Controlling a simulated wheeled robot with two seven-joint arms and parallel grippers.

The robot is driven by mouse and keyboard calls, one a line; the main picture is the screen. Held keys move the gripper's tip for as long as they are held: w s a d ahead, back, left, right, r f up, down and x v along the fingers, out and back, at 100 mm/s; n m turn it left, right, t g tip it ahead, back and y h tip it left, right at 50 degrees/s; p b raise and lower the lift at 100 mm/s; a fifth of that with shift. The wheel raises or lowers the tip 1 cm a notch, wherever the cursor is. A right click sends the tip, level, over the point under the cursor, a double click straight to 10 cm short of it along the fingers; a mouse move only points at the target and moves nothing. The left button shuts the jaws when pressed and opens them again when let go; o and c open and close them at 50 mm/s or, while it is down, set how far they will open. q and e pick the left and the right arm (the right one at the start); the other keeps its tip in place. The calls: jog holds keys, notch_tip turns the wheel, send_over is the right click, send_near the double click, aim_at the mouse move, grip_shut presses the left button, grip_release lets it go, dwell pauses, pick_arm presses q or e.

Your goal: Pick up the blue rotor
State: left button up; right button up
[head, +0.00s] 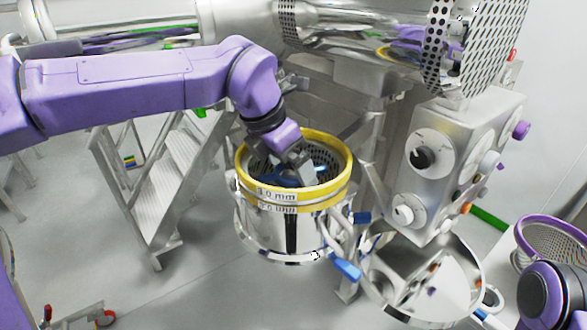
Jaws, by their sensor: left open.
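The blue rotor (285,181) sits inside the round steel mill housing with the yellow rim, in the middle of the head view. Only a dark blue part of it shows; the rest is hidden behind my gripper and the rim. My left gripper (300,174) reaches down from above into the yellow-rimmed opening, close over the rotor. Its jaws are open. I cannot tell whether the fingers touch the rotor. My right gripper is not in view.
The yellow rim (343,185) surrounds the left gripper closely. A steel control box (450,170) with knobs stands to the right. A steel bowl (440,300) is below it. A purple-rimmed perforated basket (520,232) is at the right edge. Steel steps (165,195) stand to the left.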

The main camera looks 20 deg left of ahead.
pick_arm(q)
jog(key=shift+d, duration=0.1)
jog(key=c, duration=1.2)
jog(key=shift+c, duration=0.4)
